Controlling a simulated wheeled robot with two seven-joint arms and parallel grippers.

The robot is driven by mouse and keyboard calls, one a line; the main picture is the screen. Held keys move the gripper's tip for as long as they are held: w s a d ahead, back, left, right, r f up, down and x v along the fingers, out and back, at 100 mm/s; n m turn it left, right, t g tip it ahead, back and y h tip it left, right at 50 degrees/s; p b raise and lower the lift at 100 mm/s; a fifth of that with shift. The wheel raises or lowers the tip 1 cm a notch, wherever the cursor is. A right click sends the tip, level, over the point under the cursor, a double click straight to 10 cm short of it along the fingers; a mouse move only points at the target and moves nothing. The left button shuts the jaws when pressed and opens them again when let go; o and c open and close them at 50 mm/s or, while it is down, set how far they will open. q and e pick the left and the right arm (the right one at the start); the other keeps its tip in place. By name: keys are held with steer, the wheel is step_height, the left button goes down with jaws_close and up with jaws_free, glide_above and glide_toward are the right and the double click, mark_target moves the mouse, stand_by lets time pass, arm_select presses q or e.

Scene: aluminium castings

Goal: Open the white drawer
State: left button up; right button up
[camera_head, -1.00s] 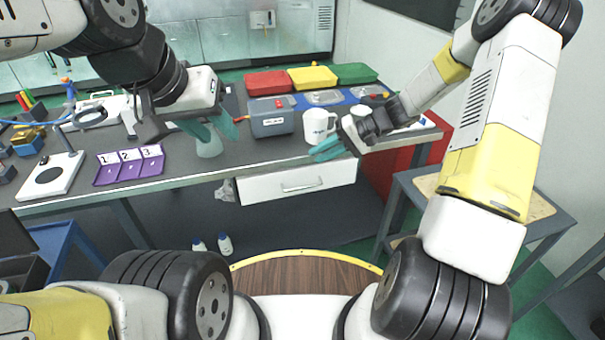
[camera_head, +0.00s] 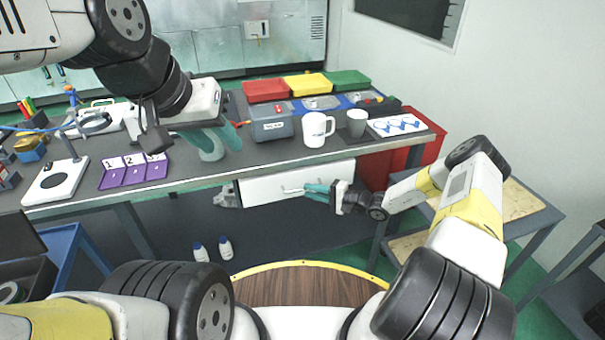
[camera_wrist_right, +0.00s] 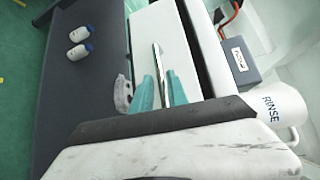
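The white drawer (camera_head: 262,191) hangs under the workbench top and looks shut; its front also shows in the right wrist view (camera_wrist_right: 180,55). Its metal bar handle (camera_head: 291,190) runs between the teal fingers of my right gripper (camera_wrist_right: 161,78) in the right wrist view (camera_wrist_right: 157,58). My right gripper, also in the head view (camera_head: 307,188), is open at the handle, with a gap between its fingers; contact cannot be told. My left gripper (camera_head: 222,140) is over the bench top, seems open and holds nothing visible.
Two white bottles (camera_head: 225,247) are below. A side table (camera_head: 520,205) stands right.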

mark_target(302, 189)
steer(key=shift+x, duration=2)
jaws_close()
